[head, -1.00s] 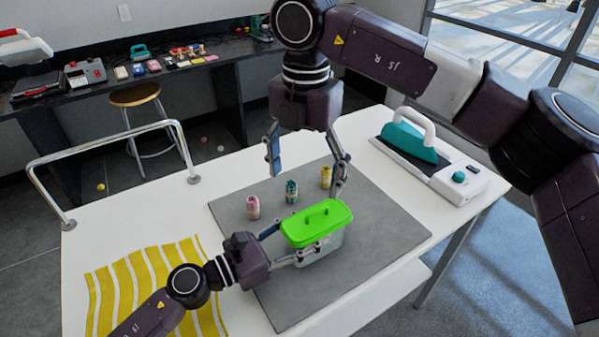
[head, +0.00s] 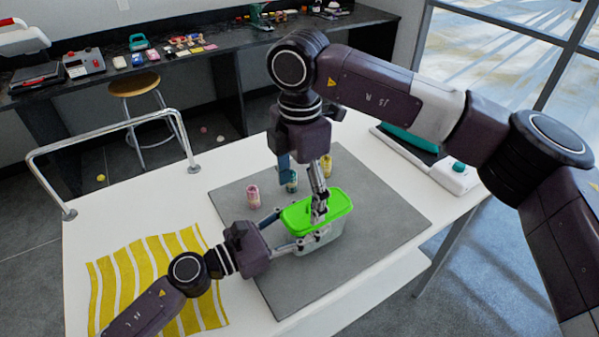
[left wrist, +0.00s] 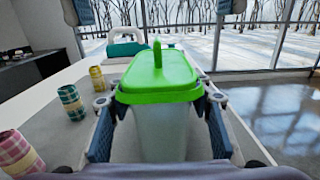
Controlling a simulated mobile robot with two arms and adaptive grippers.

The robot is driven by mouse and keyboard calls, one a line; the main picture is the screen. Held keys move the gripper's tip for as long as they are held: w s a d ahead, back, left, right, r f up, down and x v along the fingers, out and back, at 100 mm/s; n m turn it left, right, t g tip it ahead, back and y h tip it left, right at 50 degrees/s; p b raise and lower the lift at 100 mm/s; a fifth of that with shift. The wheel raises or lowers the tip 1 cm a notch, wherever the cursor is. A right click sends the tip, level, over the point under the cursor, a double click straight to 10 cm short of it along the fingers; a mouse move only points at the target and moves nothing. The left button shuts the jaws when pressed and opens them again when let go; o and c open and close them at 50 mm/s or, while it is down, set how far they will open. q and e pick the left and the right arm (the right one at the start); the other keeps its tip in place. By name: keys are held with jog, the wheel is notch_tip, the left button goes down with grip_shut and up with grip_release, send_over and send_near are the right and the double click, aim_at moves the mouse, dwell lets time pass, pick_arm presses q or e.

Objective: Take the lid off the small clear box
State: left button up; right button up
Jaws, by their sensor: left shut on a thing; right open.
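The small clear box (head: 322,242) stands upright on the grey mat (head: 372,262), with its green lid (head: 336,201) on top. In the left wrist view the box (left wrist: 160,133) and lid (left wrist: 160,73) are centred between my fingers; the lid's handle stands up in the middle. My left gripper (head: 289,231) is shut on the box's sides, just below the lid. My right gripper (head: 301,190) is open and points down over the lid, one finger in front of the lid handle, which it mostly hides. Whether it touches the lid I cannot tell.
Pink (head: 253,196), teal (head: 292,181) and yellow (head: 327,165) spools stand behind the box. A yellow striped cloth (head: 150,270) lies at left, near a metal rail (head: 103,140). A white device with a teal part (head: 452,177) stands at the right.

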aim_at(300, 215)
jog(key=shift+f, duration=2.25)
jog(key=c, duration=1.4)
jog(key=shift+c, duration=0.2)
jog(key=shift+r, duration=0.25)
jog(key=shift+r, duration=0.9)
